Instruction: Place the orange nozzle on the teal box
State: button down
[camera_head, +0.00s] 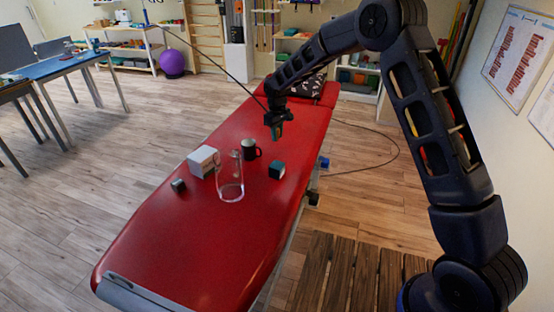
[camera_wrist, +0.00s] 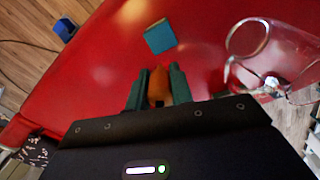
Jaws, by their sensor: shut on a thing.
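The orange nozzle (camera_wrist: 158,86) is between my gripper's two teal fingers in the wrist view. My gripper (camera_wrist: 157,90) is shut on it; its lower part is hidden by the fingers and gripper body. The teal box (camera_wrist: 160,37) lies on the red surface just ahead of the fingertips, apart from the nozzle. In the head view, my gripper (camera_head: 277,133) hangs above the red treatment table, and the teal box (camera_head: 277,170) sits nearer the camera than it, close to the table's right edge.
A clear glass pitcher (camera_head: 230,185) stands left of the teal box and shows at right in the wrist view (camera_wrist: 245,40). A dark mug (camera_head: 251,149), a white box (camera_head: 203,163) and a small grey can (camera_head: 178,185) stand nearby. The table's (camera_head: 190,245) near half is bare.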

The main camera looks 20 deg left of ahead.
aim_at(277, 164)
notch_tip(277, 164, down, 13)
jog(key=shift+r, duration=0.15)
dwell(0.4)
jog(key=shift+f, duration=0.2)
jog(key=c, duration=1.2)
grip_release()
jog(key=shift+c, duration=0.2)
jog(key=shift+r, duration=0.1)
notch_tip(277, 164, up, 12)
jog(key=shift+r, duration=0.1)
